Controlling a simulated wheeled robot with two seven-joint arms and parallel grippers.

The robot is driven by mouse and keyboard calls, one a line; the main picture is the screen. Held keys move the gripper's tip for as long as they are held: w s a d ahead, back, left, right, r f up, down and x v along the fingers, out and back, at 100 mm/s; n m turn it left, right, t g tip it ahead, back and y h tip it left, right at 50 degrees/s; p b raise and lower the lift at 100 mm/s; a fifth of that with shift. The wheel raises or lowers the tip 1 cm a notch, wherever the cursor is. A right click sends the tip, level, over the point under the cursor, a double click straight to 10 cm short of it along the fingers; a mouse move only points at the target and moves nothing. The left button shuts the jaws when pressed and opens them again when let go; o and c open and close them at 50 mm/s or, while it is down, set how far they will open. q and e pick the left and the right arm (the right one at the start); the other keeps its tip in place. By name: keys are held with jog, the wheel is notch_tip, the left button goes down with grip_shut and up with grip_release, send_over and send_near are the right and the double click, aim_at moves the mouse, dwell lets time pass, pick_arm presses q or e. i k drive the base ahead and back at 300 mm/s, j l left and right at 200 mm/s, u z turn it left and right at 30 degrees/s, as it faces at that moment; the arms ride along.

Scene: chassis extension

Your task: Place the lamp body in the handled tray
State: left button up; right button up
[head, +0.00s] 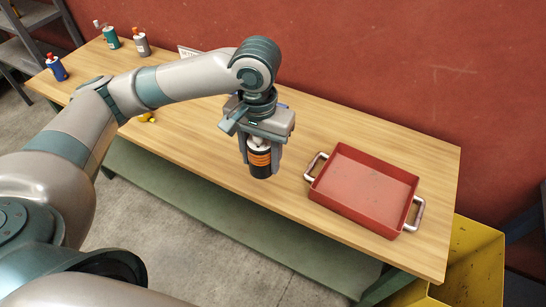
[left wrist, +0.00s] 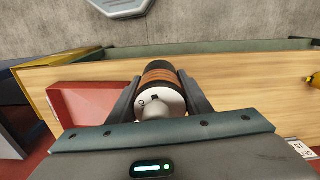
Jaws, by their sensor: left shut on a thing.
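The lamp body (head: 260,162) is a short black cylinder with orange bands and a pale top. My left gripper (head: 259,152) is shut on it and holds it upright over the table's front part, left of the tray. In the left wrist view the lamp body (left wrist: 161,90) sits between the two fingers of my left gripper (left wrist: 160,100). The handled tray (head: 335,209) is red and rectangular, with a metal handle at each end, and looks empty. Part of the tray (left wrist: 85,88) also shows in the left wrist view. My right gripper is not in view.
The wooden table (head: 210,165) has free room around the tray. Several bottles (head: 111,38) stand at its far left end, and a small yellow thing (head: 148,118) lies behind my left arm. A yellow bin (head: 475,262) stands beyond the right end. A red wall runs behind.

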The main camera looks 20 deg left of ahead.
aim_at(344, 183)
jog(key=k+j+z, duration=0.1)
jog(key=z, duration=0.3)
jog(key=k+j+z, duration=0.1)
jog(key=z, duration=0.3)
jog(key=k+z, duration=0.1)
jog(key=z, duration=0.3)
